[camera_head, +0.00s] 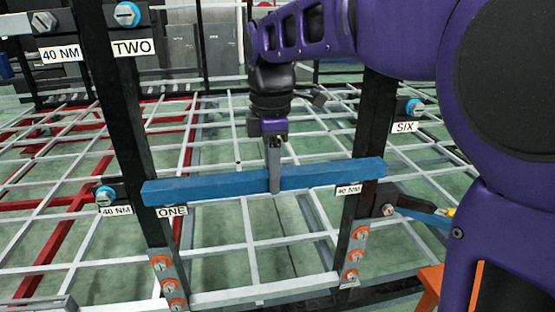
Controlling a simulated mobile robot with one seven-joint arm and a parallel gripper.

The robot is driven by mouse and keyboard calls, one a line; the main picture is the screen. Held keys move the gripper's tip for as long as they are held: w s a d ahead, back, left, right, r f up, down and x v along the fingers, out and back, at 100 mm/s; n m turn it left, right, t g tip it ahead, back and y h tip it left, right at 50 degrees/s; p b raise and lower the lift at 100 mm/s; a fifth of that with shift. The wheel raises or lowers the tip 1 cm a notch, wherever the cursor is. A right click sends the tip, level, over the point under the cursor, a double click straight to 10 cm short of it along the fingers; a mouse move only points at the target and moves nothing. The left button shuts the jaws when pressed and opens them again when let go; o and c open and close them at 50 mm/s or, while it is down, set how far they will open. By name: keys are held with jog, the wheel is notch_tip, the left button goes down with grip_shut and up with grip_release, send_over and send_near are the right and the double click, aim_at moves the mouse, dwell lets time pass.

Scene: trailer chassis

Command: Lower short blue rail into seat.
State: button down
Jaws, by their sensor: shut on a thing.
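The short blue rail (225,187) is held level across the middle of the head view. My gripper (274,182) points down and is shut on the rail near its middle. The rail's left end overlaps the left black post (128,130) in the picture, and its right end overlaps the right black post (367,150). Brackets with orange-ringed bolts sit low on the left post (168,286) and on the right post (355,254), below the rail. I cannot tell whether the rail touches either post, and no seat is clearly visible.
A grey and red lattice (230,240) lies behind and below. An orange object (431,283) is at lower right, beside my purple arm.

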jog(key=w+a+f, duration=0.1)
jog(key=w+a, duration=0.3)
jog(key=w, duration=1)
notch_tip(320, 180, down, 7)
jog(key=b, duration=0.2)
jog(key=shift+s+d, duration=0.2)
jog(key=shift+f, duration=0.25)
dwell(0.8)
jog(key=shift+c, duration=1.8)
grip_release()
jog(key=shift+f, duration=0.1)
